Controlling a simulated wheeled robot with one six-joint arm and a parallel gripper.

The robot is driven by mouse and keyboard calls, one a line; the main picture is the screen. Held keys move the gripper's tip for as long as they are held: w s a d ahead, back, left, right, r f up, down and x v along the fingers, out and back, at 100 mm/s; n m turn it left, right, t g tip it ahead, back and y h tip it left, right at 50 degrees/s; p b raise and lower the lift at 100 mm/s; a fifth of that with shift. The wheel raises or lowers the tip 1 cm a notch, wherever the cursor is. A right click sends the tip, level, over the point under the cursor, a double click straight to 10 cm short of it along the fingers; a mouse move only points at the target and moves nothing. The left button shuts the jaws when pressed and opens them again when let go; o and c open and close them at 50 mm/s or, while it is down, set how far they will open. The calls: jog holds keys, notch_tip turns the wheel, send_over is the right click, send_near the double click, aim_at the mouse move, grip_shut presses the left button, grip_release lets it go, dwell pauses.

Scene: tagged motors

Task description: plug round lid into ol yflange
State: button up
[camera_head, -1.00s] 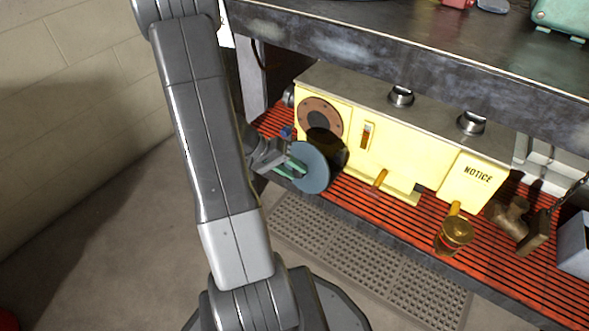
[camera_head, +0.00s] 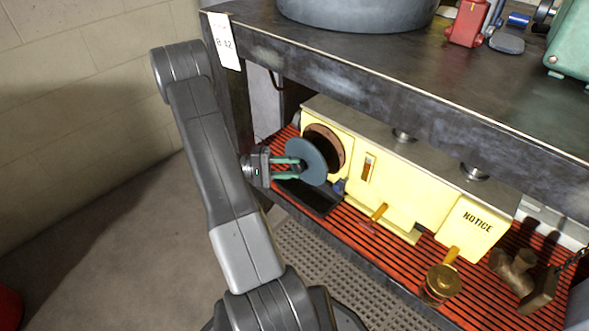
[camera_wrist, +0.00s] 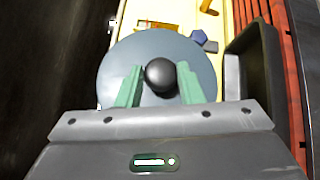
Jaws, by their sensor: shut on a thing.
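The round lid (camera_head: 306,162) is a blue-grey disc with a dark round knob (camera_wrist: 160,75). My gripper (camera_head: 290,168) is shut on that knob, with its green fingers on either side. The gripper also shows in the wrist view (camera_wrist: 160,86). The lid is held tilted, off the shelf, in front of the flange. The flange (camera_head: 331,139) is a brown ring on the left end of the yellow machine's front. The lid covers its lower left part in the head view. I cannot tell whether lid and flange touch.
The yellow machine (camera_head: 403,199) stands on a red slatted shelf (camera_head: 387,240) under a dark workbench top (camera_head: 440,85). A dark tray (camera_head: 308,197) and a small blue object (camera_head: 339,186) lie below the lid. A brass part (camera_head: 441,284) stands to the right.

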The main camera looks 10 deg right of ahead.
jog(key=w+d, duration=0.1)
jog(key=d, duration=0.1)
jog(key=w+d, duration=0.2)
jog(key=shift+w+d+p, duration=0.3)
jog(key=shift+d+p, duration=0.05)
dwell(0.4)
jog(key=shift+b, duration=0.6)
dwell(1.9)
jog(key=shift+w+d, duration=0.35)
jog(key=shift+d, duration=0.05)
dwell(0.5)
jog(key=o, duration=1.1)
jog(key=shift+a, duration=0.1)
jog(key=p+v, duration=0.2)
jog(key=v, duration=1.1)
jog(key=shift+a+p, duration=0.35)
